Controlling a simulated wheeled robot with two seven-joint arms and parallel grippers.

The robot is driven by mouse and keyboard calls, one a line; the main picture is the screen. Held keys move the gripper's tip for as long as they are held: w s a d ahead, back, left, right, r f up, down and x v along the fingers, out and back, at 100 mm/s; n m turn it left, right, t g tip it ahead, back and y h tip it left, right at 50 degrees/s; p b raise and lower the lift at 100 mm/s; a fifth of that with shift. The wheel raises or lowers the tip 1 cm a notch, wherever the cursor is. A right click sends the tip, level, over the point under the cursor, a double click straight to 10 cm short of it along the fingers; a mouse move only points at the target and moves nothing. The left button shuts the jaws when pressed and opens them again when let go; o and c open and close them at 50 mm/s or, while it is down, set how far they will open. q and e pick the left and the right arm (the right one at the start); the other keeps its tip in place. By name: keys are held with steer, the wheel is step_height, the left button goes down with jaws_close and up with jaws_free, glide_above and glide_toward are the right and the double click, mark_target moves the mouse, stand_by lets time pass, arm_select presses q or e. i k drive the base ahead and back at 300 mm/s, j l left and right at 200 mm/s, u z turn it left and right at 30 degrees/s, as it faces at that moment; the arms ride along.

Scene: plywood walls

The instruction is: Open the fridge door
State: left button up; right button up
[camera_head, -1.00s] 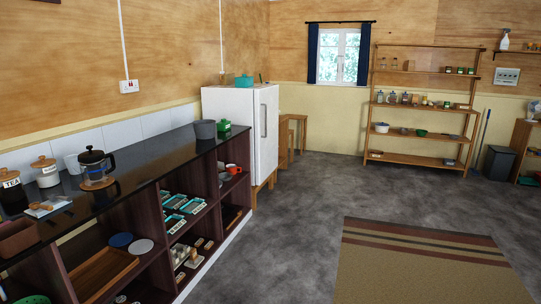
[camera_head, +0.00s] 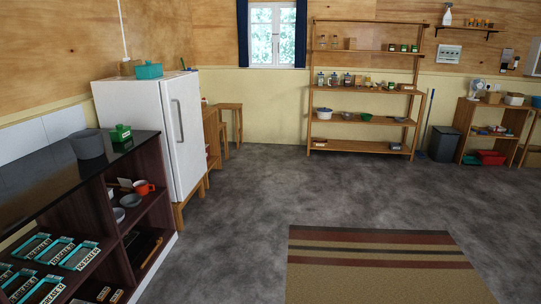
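The white fridge (camera_head: 140,135) stands on wooden legs against the left wall, at the far end of the dark counter. Its door (camera_head: 184,140) faces right into the room and looks shut. A long vertical grey handle (camera_head: 178,120) runs down the door near its left edge as I see it. Neither of my grippers shows in this view.
The dark shelf counter (camera_head: 80,190) stands at the left, in front of the fridge, with a grey pot (camera_head: 89,143) on top. The grey floor (camera_head: 240,215) before the door is clear; a striped rug (camera_head: 380,280) lies right.

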mark_target(180, 95)
steer(key=i, duration=2.4)
